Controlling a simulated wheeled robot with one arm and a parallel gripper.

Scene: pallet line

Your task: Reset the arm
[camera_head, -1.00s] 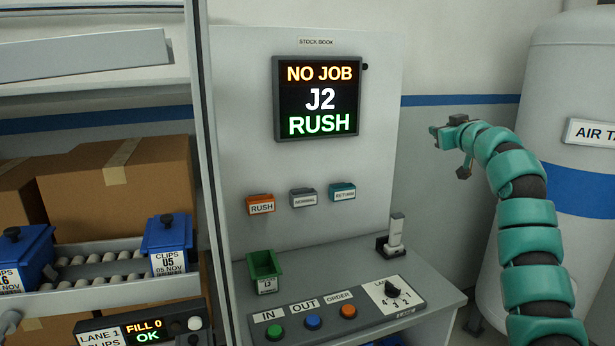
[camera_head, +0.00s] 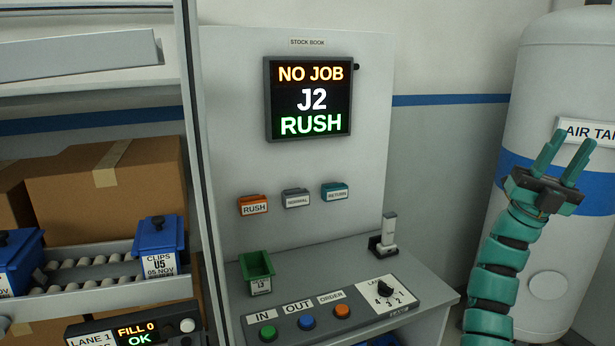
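My gripper (camera_head: 562,160) is at the right, on the end of my teal arm, in front of the air tank. Its two teal fingers point up and stand apart, with nothing between them. The arm rises from the bottom edge of the view. The gripper is well to the right of the stock book panel and touches nothing that I can see.
A stock book panel (camera_head: 370,150) carries a screen (camera_head: 309,98) reading NO JOB, J2, RUSH. Below it, a desk holds buttons, a lane dial (camera_head: 385,290) and a green bin (camera_head: 257,270). Blue bins (camera_head: 158,240) sit on rollers at left. The air tank (camera_head: 540,90) stands at right.

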